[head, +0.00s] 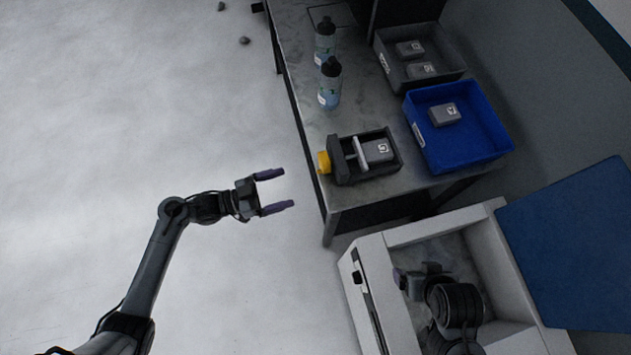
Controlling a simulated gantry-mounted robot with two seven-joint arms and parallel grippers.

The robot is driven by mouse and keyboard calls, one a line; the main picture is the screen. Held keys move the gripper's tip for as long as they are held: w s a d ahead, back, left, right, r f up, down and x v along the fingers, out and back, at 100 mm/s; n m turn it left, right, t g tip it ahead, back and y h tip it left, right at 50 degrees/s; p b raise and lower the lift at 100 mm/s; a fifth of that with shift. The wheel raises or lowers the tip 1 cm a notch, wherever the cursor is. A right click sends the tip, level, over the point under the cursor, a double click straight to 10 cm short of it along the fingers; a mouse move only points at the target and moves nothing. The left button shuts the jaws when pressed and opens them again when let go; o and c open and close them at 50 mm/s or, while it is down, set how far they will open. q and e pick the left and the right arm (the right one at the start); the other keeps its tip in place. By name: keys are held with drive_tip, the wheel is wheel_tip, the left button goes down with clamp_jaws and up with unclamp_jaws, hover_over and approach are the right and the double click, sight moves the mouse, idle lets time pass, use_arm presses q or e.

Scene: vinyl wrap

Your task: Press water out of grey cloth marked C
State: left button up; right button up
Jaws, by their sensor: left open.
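A grey folded cloth (376,153) with a white letter lies in a dark press (342,180) at the table's near end. The letter is too small to read surely. The press has a pale upright plate (357,153) on the cloth's left side and a yellow knob (323,162) at its left end. My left gripper (287,189) is open and empty, left of the table, with its purple fingers pointing right toward the knob and apart from it. My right gripper (421,280) shows dimly over the white bin at lower right; its jaws are unclear.
A blue tray (424,154) holds one grey cloth (445,114). A dark tray (388,74) behind it holds two more. An open white bin (487,246) is at lower right. Floor at left is mostly clear.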

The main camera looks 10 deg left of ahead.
sight(322, 163)
use_arm(q)
drive_tip(key=w+a+f+m+b, duration=0.1)
drive_tip(key=w+a+f+b, duration=0.1)
drive_tip(key=w+b, duration=0.15)
use_arm(e)
drive_tip(key=f, duration=0.1)
drive_tip(key=a+f, duration=0.1)
drive_tip(key=f, duration=0.3)
drive_tip(key=shift+w+a+f, duration=0.1)
drive_tip(key=shift+w+a, duration=0.1)
drive_tip(key=shift+w, duration=0.1)
use_arm(q)
drive_tip(key=x, duration=1.1)
drive_tip(key=shift+w+r+b, duration=0.15)
drive_tip(key=shift+r+b, duration=0.05)
drive_tip(key=shift+b, duration=0.25)
use_arm(e)
drive_tip(key=shift+s+d+f, duration=0.1)
drive_tip(key=shift+d+f, duration=0.3)
drive_tip(key=shift+f, duration=0.1)
use_arm(q)
drive_tip(key=shift+d, duration=0.1)
